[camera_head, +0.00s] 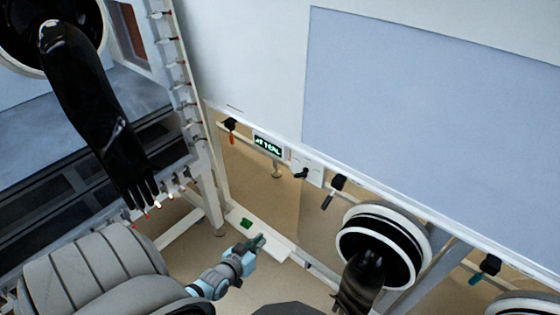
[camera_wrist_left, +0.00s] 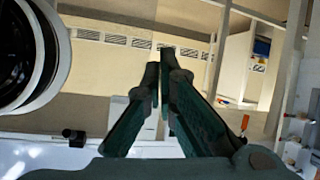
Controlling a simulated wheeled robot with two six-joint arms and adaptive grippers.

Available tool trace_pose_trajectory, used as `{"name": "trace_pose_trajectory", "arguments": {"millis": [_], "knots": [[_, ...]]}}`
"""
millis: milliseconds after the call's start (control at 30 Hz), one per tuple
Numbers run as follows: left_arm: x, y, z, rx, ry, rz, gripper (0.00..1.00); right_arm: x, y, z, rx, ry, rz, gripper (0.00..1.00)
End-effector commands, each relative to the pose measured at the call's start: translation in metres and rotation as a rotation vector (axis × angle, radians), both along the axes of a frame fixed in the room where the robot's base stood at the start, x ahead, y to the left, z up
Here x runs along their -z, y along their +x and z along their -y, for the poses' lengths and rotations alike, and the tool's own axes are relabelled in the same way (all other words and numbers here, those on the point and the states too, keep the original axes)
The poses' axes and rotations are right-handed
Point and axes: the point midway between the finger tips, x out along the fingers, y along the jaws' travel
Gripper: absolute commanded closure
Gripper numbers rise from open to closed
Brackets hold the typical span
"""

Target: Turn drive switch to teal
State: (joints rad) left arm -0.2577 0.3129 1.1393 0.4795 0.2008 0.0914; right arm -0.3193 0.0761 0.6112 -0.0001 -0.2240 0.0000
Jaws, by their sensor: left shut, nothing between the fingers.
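The drive switch (camera_head: 305,172) is a white plate with a black knob on the glovebox's lower front rail in the head view. The knob's pointer leans toward the lower left. Left of it a small black display (camera_head: 267,145) shows green letters that seem to read "AT TEAL". My left gripper (camera_head: 260,240) is below the switch and well apart from it. In the left wrist view its dark green fingers (camera_wrist_left: 166,62) are closed together with nothing between them. I cannot surely pick out the switch in that view. My right gripper is not in view.
Valves with an orange handle (camera_head: 231,132), a black handle (camera_head: 333,192) and a teal handle (camera_head: 485,269) hang along the rail. A round glove port (camera_head: 425,232) with a hanging black glove is right of my gripper. A long black glove (camera_head: 90,110) hangs at upper left.

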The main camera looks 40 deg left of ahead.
Motion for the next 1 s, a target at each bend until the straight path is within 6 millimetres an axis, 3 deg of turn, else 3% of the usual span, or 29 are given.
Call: {"name": "trace_pose_trajectory", "arguments": {"millis": [33,100,200,333,567,867,1000], "knots": [[0.000,0.034,-0.012,-0.016,-0.030,0.180,1.00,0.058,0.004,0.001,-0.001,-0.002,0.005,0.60],[-0.052,0.065,-0.024,-0.035,-0.095,0.429,1.00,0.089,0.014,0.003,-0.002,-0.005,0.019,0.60],[-0.111,0.080,-0.031,-0.040,-0.180,0.673,1.00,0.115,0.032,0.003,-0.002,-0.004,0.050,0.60],[-0.149,0.085,-0.032,-0.038,-0.238,0.802,1.00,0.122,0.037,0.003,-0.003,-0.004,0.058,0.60],[-0.166,0.114,-0.037,-0.037,-0.243,0.812,1.00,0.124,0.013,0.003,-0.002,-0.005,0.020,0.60],[-0.182,0.175,-0.050,-0.040,-0.241,0.810,1.00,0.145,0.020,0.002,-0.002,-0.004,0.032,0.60],[-0.161,0.178,-0.039,-0.040,-0.243,0.804,1.00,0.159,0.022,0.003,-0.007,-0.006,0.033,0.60]]}}
